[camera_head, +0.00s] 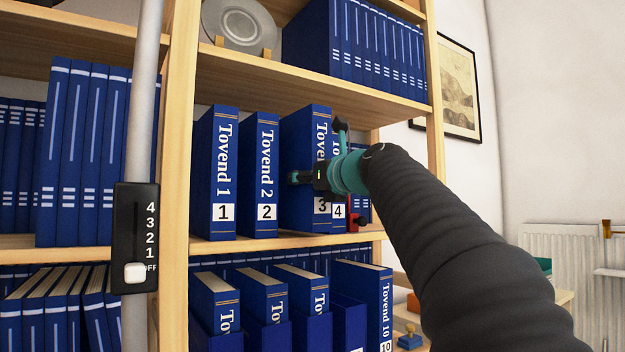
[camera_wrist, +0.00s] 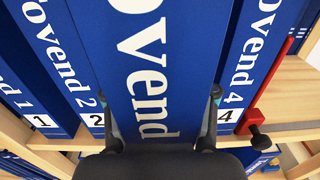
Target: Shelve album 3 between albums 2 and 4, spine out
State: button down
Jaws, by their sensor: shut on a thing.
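My gripper (camera_head: 318,178) is shut on album 3 (camera_head: 300,150), one finger on each side of its spine. The album is blue, upright, with the spine facing out and its number 3 label low down. In the wrist view album 3 (camera_wrist: 150,50) fills the middle, and its label is hidden behind my gripper. Album 2 (camera_head: 260,165) stands to its left and album 4 (camera_head: 338,212) to its right, partly covered by album 3 and my gripper. Album 3 appears to stick out in front of its neighbours. I cannot tell whether its bottom touches the shelf.
Album 1 (camera_head: 216,170) stands left of album 2. A red bookend-like piece with a black knob (camera_wrist: 256,118) is right of album 4. A wooden upright (camera_head: 180,130) bounds the bay on the left. The shelf above (camera_head: 300,88) is close over the albums. More albums fill the shelf below.

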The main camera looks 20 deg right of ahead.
jog(key=x, duration=0.4)
jog(key=f+x, duration=0.1)
jog(key=x, duration=0.1)
jog(key=shift+w+a, duration=0.1)
jog(key=shift+a, duration=0.05)
dwell(0.6)
dwell(0.3)
jog(key=shift+c, duration=1.3)
grip_release()
jog(key=shift+f, duration=0.15)
jog(key=v, duration=1.2)
